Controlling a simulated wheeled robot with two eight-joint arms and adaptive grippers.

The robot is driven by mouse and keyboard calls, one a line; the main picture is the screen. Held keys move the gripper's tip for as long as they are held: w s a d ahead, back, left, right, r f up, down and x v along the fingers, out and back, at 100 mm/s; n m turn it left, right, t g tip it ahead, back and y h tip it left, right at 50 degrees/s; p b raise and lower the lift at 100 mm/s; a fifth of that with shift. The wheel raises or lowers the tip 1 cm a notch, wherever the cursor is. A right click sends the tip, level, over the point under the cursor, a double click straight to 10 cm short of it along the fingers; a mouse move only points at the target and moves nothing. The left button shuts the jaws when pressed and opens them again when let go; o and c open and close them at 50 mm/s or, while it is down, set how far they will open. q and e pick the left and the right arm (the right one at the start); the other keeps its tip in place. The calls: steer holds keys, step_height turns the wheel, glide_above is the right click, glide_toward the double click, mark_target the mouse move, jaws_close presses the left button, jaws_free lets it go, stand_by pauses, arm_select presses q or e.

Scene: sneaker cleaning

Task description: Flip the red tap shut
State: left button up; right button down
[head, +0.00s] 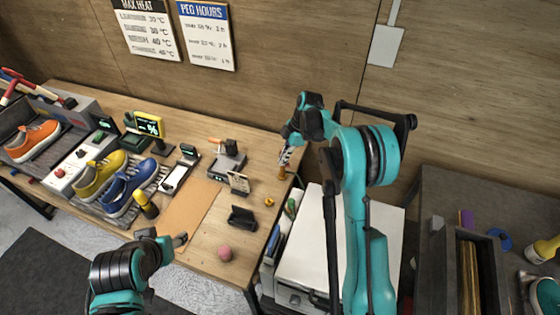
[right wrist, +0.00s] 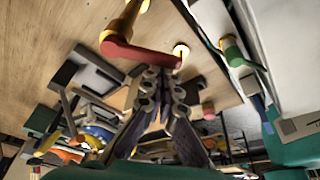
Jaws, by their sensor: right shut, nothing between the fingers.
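The tap shows in the right wrist view as a red lever (right wrist: 140,52) on a brass-yellow body (right wrist: 122,22). The lever lies across the upper middle of that view, its free end pointing right. In the head view the brass tap body (head: 283,173) is small at the table's right end, and its lever is mostly hidden by my gripper. My right gripper (head: 286,155) is shut and empty, just above the tap. Its fingertips (right wrist: 163,76) appear close to the lever's free end; I cannot tell whether they touch. My left gripper (head: 181,240) is low over the table's front edge, its opening unclear.
The wooden table (head: 205,255) holds a blue shoe (head: 130,187), a yellow shoe (head: 100,175), a dark holder (head: 242,217) and a pink ball (head: 225,253). A white cabinet (head: 315,245) stands right of the table. The wall is close behind the tap.

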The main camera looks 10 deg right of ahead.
steer(key=shift+s+d+b, duration=0.1)
steer(key=shift+d+b, duration=0.35)
steer(key=shift+d, duration=0.95)
steer(key=shift+a, duration=0.1)
steer(key=shift+w+a+b, duration=0.3)
steer(key=shift+w+a, duration=0.2)
steer(key=shift+w, duration=0.25)
